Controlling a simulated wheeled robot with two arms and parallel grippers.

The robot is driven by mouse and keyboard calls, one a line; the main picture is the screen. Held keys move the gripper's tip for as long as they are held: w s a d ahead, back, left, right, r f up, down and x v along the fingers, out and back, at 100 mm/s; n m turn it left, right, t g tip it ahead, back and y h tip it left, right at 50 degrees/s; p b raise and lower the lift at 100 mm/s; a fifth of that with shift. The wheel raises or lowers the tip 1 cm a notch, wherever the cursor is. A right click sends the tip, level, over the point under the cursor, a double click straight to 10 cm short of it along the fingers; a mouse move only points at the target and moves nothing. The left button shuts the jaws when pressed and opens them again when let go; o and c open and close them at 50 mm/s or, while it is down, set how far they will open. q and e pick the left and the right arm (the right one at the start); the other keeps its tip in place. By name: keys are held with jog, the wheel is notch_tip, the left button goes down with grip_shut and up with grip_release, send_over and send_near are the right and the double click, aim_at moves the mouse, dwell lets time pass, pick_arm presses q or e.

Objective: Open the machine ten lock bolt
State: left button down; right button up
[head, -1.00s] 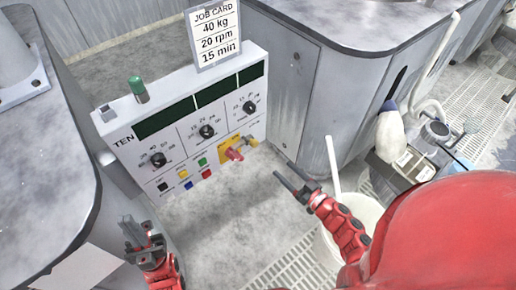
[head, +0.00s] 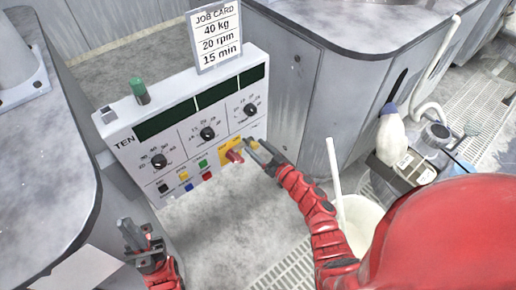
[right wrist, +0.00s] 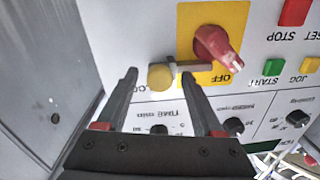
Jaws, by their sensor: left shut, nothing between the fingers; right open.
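The machine ten panel (head: 180,150) stands upright with its label TEN. Its lock bolt, a round yellow knob (right wrist: 160,76) on a grey bar, lies beside the red rotary handle (right wrist: 216,47) on a yellow plate marked OFF. The bar reaches onto the plate, under the handle. In the head view the red handle (head: 234,157) shows, and my right gripper partly covers the bolt. My right gripper (right wrist: 159,80) is open, with its fingertips on either side of the yellow knob and gaps visible; contact cannot be told. My left gripper (head: 134,228) is shut and empty, below the panel's left side.
The panel also has dials (head: 207,133), coloured buttons (head: 202,163), a green lamp (head: 138,90) and a job card (head: 215,37). A grey cabinet (head: 300,90) stands close on the right. A white bucket (head: 365,215) with a stick is near my right arm.

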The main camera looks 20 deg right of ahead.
grip_shut()
dwell(1.3)
